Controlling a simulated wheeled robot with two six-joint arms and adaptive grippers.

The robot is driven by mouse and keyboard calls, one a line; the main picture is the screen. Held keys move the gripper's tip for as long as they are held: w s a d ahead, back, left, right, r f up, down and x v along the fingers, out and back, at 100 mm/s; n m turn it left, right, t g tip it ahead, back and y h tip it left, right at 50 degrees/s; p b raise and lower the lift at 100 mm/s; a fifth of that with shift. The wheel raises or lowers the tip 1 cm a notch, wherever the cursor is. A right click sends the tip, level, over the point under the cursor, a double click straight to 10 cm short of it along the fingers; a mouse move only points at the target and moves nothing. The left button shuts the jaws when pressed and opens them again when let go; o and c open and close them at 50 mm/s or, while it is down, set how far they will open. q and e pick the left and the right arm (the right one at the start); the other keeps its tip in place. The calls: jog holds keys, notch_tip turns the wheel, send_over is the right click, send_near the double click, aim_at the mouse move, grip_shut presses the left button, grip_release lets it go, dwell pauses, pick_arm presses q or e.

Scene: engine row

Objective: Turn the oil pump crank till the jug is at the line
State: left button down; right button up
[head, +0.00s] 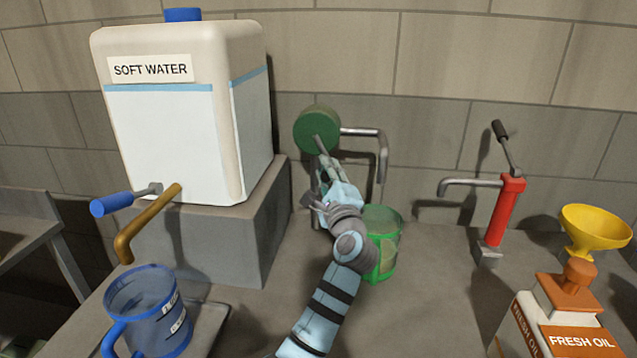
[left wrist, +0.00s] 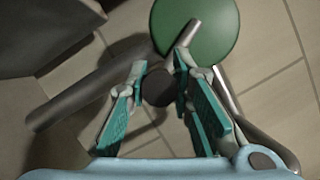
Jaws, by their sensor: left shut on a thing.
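The oil pump is a green round drum (head: 317,128) on the wall with a grey crank arm (head: 320,146); the drum also fills the top of the left wrist view (left wrist: 195,28). My left gripper (head: 327,178) is in front of the crank. In the left wrist view its fingers (left wrist: 160,80) are closed around the dark crank handle (left wrist: 158,88), seen nearly end-on. A grey spout (head: 372,133) bends down from the drum toward a clear green jug (head: 384,222). My arm covers part of the jug; its line and oil level cannot be made out. My right gripper is not in view.
A soft water tank (head: 160,130) stands on a grey block at left, with a blue-handled tap and a blue jug (head: 150,310) below. To the right are a red hand pump (head: 505,215), a yellow funnel (head: 595,228) and a fresh oil can (head: 565,315).

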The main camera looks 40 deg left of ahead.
pick_arm(q)
jog(key=shift+w+d+r+n+g+h+b, duration=0.15)
jog(key=shift+w+d+r+n+g+b, duration=0.2)
jog(key=shift+n, duration=0.4)
jog(key=shift+d+r+n+g+h+b, duration=0.1)
jog(key=shift+d+n+b, duration=0.2)
jog(key=shift+n+b, duration=0.35)
jog(key=shift+w+d+r+n+g+h+b, duration=0.15)
jog(key=shift+w+d+r+n+g+b, duration=0.15)
jog(key=shift+n, duration=0.5)
jog(key=shift+s, duration=0.1)
jog(key=c, duration=1.4)
grip_release()
jog(key=shift+d, duration=0.1)
jog(key=v, duration=0.7)
jog(key=shift+s+d, duration=0.15)
jog(key=shift+d, duration=0.1)
jog(key=shift+a, duration=0.1)
